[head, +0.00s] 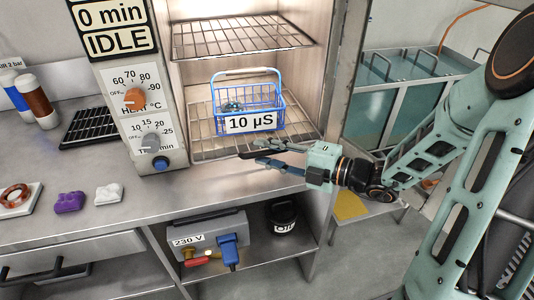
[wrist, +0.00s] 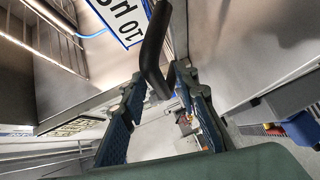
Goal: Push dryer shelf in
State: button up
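The lower wire shelf (head: 205,142) of the dryer (head: 325,75) carries a blue wire basket (head: 281,106) labelled 10 µS. How far the shelf stands out is hard to tell. A dark handle (head: 247,155) shows at its front edge. My gripper (head: 259,152) is at the shelf's front right, its fingers spread above and below the handle's level. In the wrist view the black curved handle (wrist: 153,52) reaches toward the gap between my open fingers (wrist: 160,85). Contact between fingers and handle cannot be told. The basket's label (wrist: 122,20) shows behind it.
An upper wire shelf (head: 243,36) is empty. The control panel (head: 137,95) with two knobs, reading IDLE, stands left of the opening. The steel bench (head: 225,188) lies below my gripper. A 230 V box (head: 208,236) and black pot (head: 284,213) sit on the undershelf.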

aim_at(252, 118)
jog(key=shift+c, duration=0.2)
grip_shut()
jog(key=shift+w+a+r+p, duration=0.1)
jog(key=shift+w+p, duration=0.1)
jog(key=shift+p, duration=0.1)
jog(key=w+a+p, duration=0.1)
jog(key=w+p, duration=0.1)
jog(key=w, duration=0.2)
jog(key=w+a+p, duration=0.1)
jog(key=w+p, duration=0.2)
jog(key=w, duration=0.2)
jog(key=w+a+p, duration=0.2)
jog(key=w, duration=0.3)
jog(key=shift+w+p, duration=0.1)
jog(key=shift+p, duration=0.25)
jog(key=shift+w+r, duration=0.1)
jog(key=shift+o, duration=0.2)
grip_release()
